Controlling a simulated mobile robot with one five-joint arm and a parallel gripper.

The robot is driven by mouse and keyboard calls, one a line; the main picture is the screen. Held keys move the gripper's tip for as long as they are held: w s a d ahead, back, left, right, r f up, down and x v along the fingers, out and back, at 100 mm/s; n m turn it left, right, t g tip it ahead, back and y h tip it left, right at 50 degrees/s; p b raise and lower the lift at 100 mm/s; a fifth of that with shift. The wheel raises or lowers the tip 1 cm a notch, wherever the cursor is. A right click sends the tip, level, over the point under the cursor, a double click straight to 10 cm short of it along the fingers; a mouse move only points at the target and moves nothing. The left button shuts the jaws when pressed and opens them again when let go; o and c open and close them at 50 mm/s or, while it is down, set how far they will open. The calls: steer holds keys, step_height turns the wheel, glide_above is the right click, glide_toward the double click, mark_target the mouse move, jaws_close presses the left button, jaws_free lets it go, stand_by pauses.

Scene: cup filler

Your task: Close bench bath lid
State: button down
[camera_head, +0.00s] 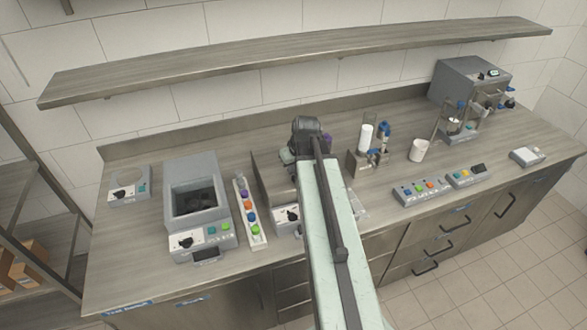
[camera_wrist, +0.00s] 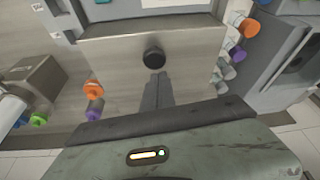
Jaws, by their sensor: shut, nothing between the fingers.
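The bath lid is a brushed metal plate (camera_wrist: 115,65) with a round black knob (camera_wrist: 153,57), seen in the wrist view. My gripper (camera_wrist: 159,78) is shut and empty, with its fingertips just below the knob in that picture. I cannot tell whether they touch the knob or plate. My arm hides much of the bath, so the lid's angle is unclear. My fingertips are hidden there.
A strip of coloured caps (camera_head: 252,222) and a grey device with an open well (camera_head: 173,180) stand left of the bath. A tube rack (camera_head: 362,160), a white cup (camera_head: 418,150) and button boxes (camera_head: 422,190) stand right. A shelf (camera_head: 290,55) runs above.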

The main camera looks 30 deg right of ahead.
steer(key=w, duration=0.2)
steer(key=w+r, duration=0.1)
steer(key=shift+w+d+p, duration=0.2)
steer(key=shift+w+p, duration=0.15)
steer(key=shift+p, duration=0.05)
steer(key=p+v, duration=0.9)
steer(key=shift+s+r, duration=0.2)
steer(key=shift+s, duration=0.15)
steer(key=s+a+f+g+b, duration=0.1)
steer(key=a+f+b, duration=0.3)
steer(key=a, duration=0.5)
steer(key=s+a+f+g+b, duration=0.1)
steer(key=a+f+b, duration=0.4)
steer(key=a, duration=0.4)
steer(key=s+a+f+n+g+b, duration=0.1)
steer(key=s+a+f+g+b, duration=0.1)
steer(key=a+f+b, duration=0.3)
steer(key=shift+s+a+f, duration=0.1)
steer(key=shift+a+f, duration=0.2)
steer(key=shift+a, duration=0.4)
steer(key=shift+w+a+f, duration=0.1)
steer(key=shift+a+f, duration=0.2)
steer(key=shift+a, duration=0.45)
steer(key=shift+s+a+f, duration=0.1)
steer(key=shift+a+f, duration=0.25)
steer(key=shift+a, duration=0.35)
steer(key=shift+s+a, duration=0.1)
steer(key=shift+a, duration=0.1)
steer(key=shift+d+r, duration=0.1)
steer(key=shift+r, duration=0.1)
